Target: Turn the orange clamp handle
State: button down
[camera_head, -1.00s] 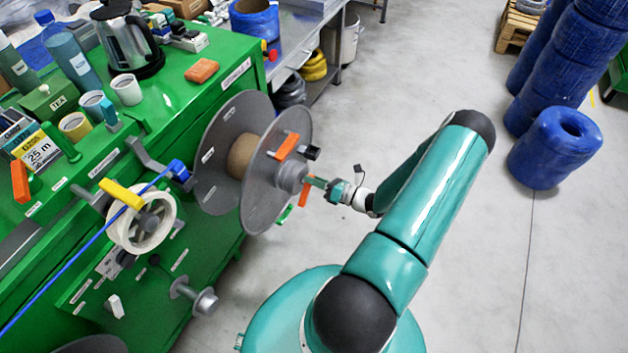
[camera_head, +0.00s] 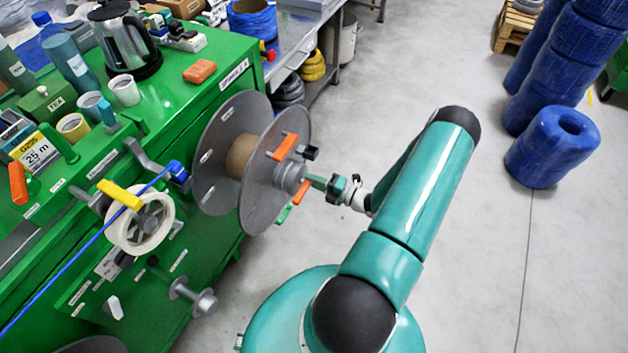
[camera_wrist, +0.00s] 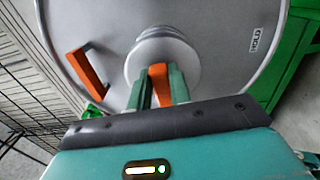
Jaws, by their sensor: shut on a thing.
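The orange clamp handle (camera_head: 300,192) sits at the centre hub of the large grey reel (camera_head: 262,205). It also shows in the wrist view (camera_wrist: 159,84), upright between the two green fingers, in front of the round grey hub (camera_wrist: 163,50). My gripper (camera_head: 311,181) comes from the right, along the reel's axis, and is shut on this handle.
A green workbench (camera_head: 200,120) stands behind and left of the reel. A small white reel (camera_head: 140,222) with a yellow handle and a blue cable (camera_head: 75,262) is at left. A grey spindle (camera_head: 195,297) sticks out below. The floor to the right is clear up to blue coils (camera_head: 553,147).

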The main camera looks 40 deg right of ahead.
jog(key=shift+f+m, duration=0.1)
jog(key=shift+m, duration=0.2)
jog(key=c, duration=1.3)
grip_release()
jog(key=shift+s, duration=0.1)
jog(key=v, duration=1.3)
jog(key=shift+s, duration=0.35)
